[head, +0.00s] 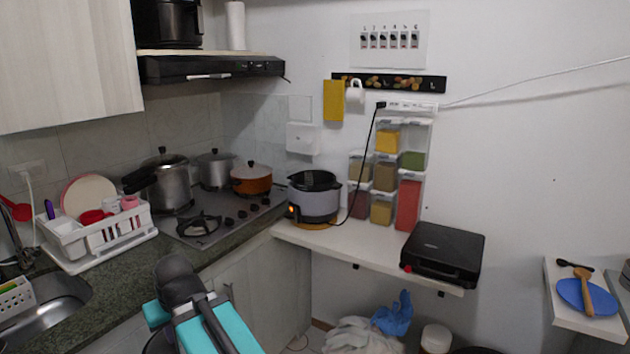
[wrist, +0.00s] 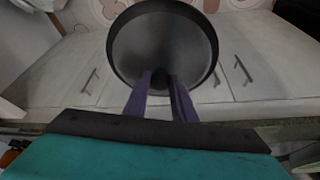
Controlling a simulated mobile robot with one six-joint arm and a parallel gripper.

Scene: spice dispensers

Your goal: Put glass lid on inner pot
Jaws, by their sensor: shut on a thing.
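The glass lid (wrist: 165,38) is round, dark and see-through with a black rim, and it fills the upper middle of the wrist view. My gripper (wrist: 162,80) is shut on the lid's knob, which is mostly hidden between the two purple fingers. The inner pot (head: 315,181) is dark and sits in a grey cooker (head: 314,205) on the white shelf in the head view. Its top looks uncovered. The gripper's fingers are hidden there.
The stove (head: 215,222) with several pots is left of the cooker. A black grill (head: 444,254) sits further right. The shelf (head: 357,242) is bare between them.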

